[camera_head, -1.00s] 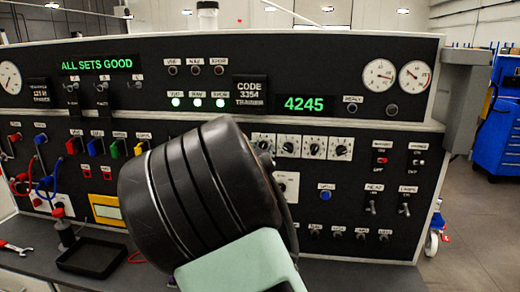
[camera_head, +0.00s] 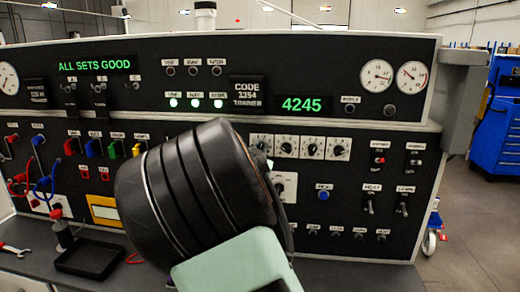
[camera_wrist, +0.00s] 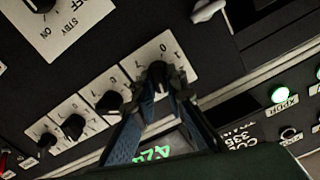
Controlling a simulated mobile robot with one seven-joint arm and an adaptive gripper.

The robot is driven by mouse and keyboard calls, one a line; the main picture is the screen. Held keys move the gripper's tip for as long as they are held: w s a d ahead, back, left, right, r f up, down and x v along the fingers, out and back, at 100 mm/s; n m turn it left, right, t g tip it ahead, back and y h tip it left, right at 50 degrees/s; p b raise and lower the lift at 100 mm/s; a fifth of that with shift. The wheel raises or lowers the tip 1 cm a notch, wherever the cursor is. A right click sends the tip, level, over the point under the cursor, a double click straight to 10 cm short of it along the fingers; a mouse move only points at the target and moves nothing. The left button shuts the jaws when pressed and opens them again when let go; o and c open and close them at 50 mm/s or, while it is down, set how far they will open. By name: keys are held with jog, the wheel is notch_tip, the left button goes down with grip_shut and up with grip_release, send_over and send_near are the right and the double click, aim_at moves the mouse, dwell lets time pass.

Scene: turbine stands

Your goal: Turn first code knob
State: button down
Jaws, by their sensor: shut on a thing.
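The first code knob (camera_wrist: 157,72) is a black knob on a white numbered plate, at the end of a row in the wrist view. My gripper (camera_wrist: 160,88) is shut on it, one blue finger on each side. The other code knobs (camera_wrist: 110,102) continue the row down to the left. The green code display (camera_head: 301,104) reads 4245. The sign (camera_head: 248,93) beside it reads CODE 3354 TRAINER.
A display (camera_head: 94,65) at upper left reads ALL SETS GOOD. Three green lamps (camera_head: 196,103) are lit left of the code sign. Toggle switches (camera_head: 370,207) sit at lower right.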

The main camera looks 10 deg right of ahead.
jog(key=n+p, duration=0.2)
jog(key=n, duration=0.2)
jog(key=shift+a+n+p, duration=0.1)
jog(key=shift+n+p, duration=0.75)
jog(key=shift+n, duration=0.85)
jog(key=shift+f, duration=0.1)
jog(key=c, duration=2)
grip_release()
jog(key=shift+o, duration=0.2)
jog(key=v, duration=1.2)
